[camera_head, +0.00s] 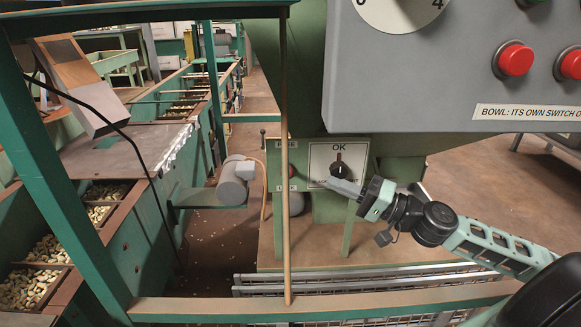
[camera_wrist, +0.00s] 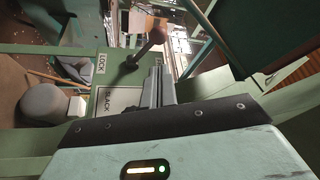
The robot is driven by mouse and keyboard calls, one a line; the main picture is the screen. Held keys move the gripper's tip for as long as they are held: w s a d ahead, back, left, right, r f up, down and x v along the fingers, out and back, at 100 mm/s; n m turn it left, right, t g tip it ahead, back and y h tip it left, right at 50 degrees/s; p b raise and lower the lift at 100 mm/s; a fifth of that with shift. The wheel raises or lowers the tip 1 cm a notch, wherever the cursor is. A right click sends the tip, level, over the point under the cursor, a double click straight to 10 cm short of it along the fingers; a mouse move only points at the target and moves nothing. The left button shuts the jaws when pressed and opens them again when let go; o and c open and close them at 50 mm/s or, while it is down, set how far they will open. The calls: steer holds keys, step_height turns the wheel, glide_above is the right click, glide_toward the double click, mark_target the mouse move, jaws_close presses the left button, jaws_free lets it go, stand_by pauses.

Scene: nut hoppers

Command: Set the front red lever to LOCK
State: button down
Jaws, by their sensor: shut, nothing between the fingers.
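The red lever's knob (camera_head: 293,171) shows beside a thin post in the head view, between an upper label too small to read and a lower label (camera_head: 285,188) that seems to read LOCK. In the wrist view the lever's dull red knob (camera_wrist: 156,36) stands out on a rod from a dark pivot, and the LOCK label (camera_wrist: 101,64) is left of the pivot. My gripper (camera_head: 332,184) is shut and empty, in front of the dial plate and right of the knob. In the wrist view my fingers (camera_wrist: 158,72) point up toward the lever; I cannot tell whether they touch it.
A grey box with red buttons (camera_head: 515,60) hangs above. A thin post (camera_head: 286,230) and a green rail (camera_head: 330,306) stand in front. Nut bins are at left.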

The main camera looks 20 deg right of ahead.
mark_target(287, 171)
steer(key=shift+w+d+r, duration=0.1)
steer(key=shift+d+r, duration=0.05)
steer(key=shift+d, duration=0.2)
steer(key=shift+a, duration=0.1)
steer(key=x, duration=1)
steer(key=shift+b, duration=0.3)
